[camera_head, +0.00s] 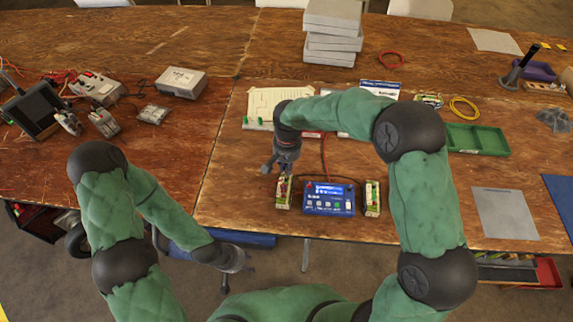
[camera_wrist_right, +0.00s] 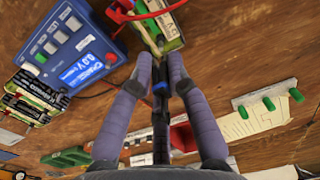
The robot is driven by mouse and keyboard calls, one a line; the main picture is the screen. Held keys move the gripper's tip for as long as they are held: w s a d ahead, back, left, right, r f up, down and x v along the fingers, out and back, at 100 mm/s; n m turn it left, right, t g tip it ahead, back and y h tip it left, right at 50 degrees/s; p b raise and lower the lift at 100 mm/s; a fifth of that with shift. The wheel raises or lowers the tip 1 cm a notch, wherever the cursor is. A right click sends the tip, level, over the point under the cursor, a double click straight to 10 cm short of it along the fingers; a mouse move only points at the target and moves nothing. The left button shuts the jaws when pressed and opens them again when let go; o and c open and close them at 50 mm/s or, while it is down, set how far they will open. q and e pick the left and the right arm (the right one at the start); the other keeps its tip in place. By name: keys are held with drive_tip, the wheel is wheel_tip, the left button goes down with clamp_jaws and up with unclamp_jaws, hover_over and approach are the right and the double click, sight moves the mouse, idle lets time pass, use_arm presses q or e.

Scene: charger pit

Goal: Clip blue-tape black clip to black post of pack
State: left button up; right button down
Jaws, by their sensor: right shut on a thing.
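My right gripper (camera_head: 277,169) is above the left battery pack (camera_head: 283,193), which sits beside the blue charger (camera_head: 329,198). In the right wrist view its two purple fingers (camera_wrist_right: 161,82) are shut on the black clip (camera_wrist_right: 160,105), which has a blue tape band. The clip's tip points at the near end of the pack (camera_wrist_right: 166,28). I cannot tell whether the tip touches the black post. A red clip with a red lead (camera_wrist_right: 122,10) is at the same pack's other end. My left gripper (camera_head: 243,263) hangs below the table's front edge; its fingers are unclear.
A second pack (camera_head: 372,198) stands right of the charger. A panel with green knobs (camera_wrist_right: 268,97) and a white sheet (camera_head: 278,99) lie behind. A green tray (camera_head: 478,139) and a grey plate (camera_head: 505,213) are on the right. Power boxes (camera_head: 181,82) stand at the left.

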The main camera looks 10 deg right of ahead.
drive_tip(key=shift+f+b, duration=0.85)
drive_tip(key=shift+f, duration=0.75)
drive_tip(key=shift+f, duration=0.15)
idle(1.0)
drive_tip(key=c, duration=1.1)
unclamp_jaws()
drive_tip(key=shift+o, duration=0.9)
drive_tip(key=shift+r+p, duration=2.65)
drive_tip(key=shift+r, duration=1.1)
